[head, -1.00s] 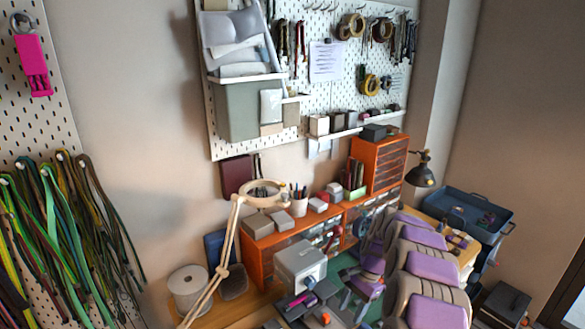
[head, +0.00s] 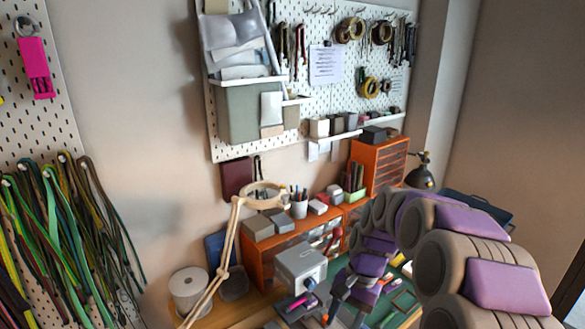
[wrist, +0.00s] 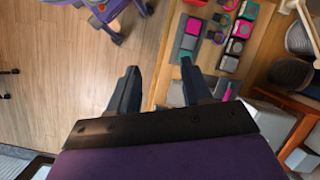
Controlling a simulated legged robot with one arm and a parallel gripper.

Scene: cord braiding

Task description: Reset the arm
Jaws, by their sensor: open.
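My gripper (wrist: 160,78) is open and empty in the wrist view. Its two dark fingers stand apart, over the edge between the wooden floor and the workbench. In the head view my gray and purple arm curves up from the lower right over the bench. My gripper (head: 335,300) is small and partly hidden there, close to the gray box-shaped device (head: 301,268). Nothing is between the fingers.
The wooden bench (wrist: 166,60) holds small gray, pink and green items (wrist: 238,30). A lamp with a jointed arm (head: 230,235), a white spool (head: 188,288) and orange drawers (head: 378,165) stand along the wall. Open floor (wrist: 60,70) lies left in the wrist view.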

